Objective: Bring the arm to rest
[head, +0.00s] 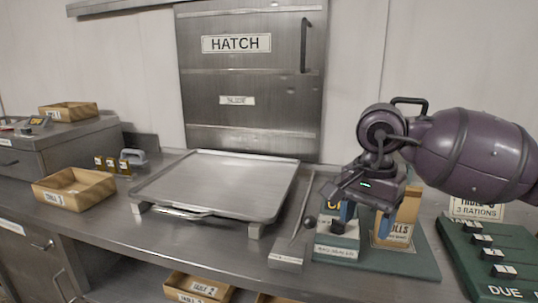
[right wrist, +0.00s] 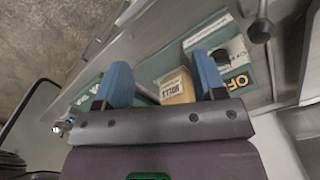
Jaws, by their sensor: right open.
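My right arm is purple and comes in from the right in the head view, bent at the wrist. My right gripper (head: 365,216) points down over the right part of the counter. Its two blue fingers are apart with nothing between them; they also show apart in the right wrist view (right wrist: 162,80). A tan packet labelled ROLLS (head: 399,222) stands close behind and right of the fingers, partly hidden by my gripper. It shows beyond the fingers in the right wrist view (right wrist: 176,86). My left gripper is not in view.
A green mat (head: 425,262) lies under the packet, with a labelled block (head: 337,249) at its left. A green board with labelled tags (head: 478,258) is at right. A large metal tray (head: 215,182) fills the middle counter below a closed hatch (head: 250,100). A wooden box (head: 74,190) is left.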

